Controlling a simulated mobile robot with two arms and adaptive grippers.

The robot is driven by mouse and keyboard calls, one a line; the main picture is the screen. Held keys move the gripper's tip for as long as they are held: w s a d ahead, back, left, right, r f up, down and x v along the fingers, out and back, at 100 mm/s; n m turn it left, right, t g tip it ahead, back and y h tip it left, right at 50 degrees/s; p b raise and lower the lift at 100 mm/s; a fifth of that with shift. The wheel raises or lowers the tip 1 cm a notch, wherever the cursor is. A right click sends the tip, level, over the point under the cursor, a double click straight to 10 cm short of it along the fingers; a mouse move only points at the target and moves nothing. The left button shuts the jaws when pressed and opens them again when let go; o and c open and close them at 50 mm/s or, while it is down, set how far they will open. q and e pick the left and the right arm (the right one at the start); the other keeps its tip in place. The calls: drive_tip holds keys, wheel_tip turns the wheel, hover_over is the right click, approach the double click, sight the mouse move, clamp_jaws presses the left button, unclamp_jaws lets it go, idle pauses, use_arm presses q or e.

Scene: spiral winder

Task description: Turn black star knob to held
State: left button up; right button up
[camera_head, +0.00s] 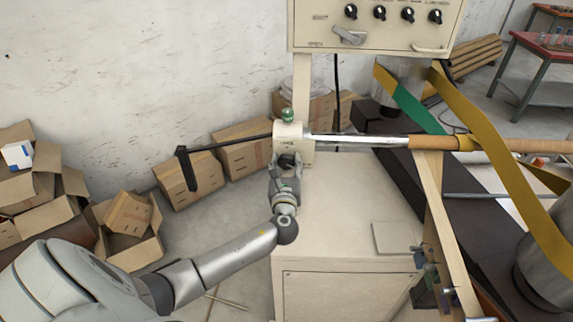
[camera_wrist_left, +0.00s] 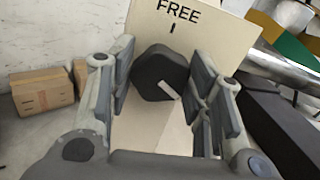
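The black star knob (camera_wrist_left: 158,70) sits on the cream housing, below the printed word FREE and a short black mark. A white line on the knob's face points toward the lower right in the wrist view. In the head view the knob (camera_head: 287,160) is a small dark shape, partly hidden by my gripper. My left gripper (camera_head: 286,172) is at the front of the housing. Its fingers (camera_wrist_left: 163,85) stand open on either side of the knob; I cannot tell whether they touch it. My right gripper is not in view.
The housing (camera_head: 293,134) carries a green-topped part (camera_head: 288,115), a black crank handle (camera_head: 187,170) to the left and a metal shaft (camera_head: 355,140) to the right. A control panel (camera_head: 375,25) is above. Cardboard boxes (camera_head: 130,214) lie on the floor at left.

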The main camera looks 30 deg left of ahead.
use_arm(q)
drive_tip(key=c, duration=0.5)
drive_tip(key=shift+f+n+b, duration=0.15)
drive_tip(key=shift+n+b, duration=0.35)
drive_tip(key=shift+b, duration=0.05)
drive_tip(key=shift+c, duration=0.2)
drive_tip(key=o, duration=1)
drive_tip(key=v, duration=1.2)
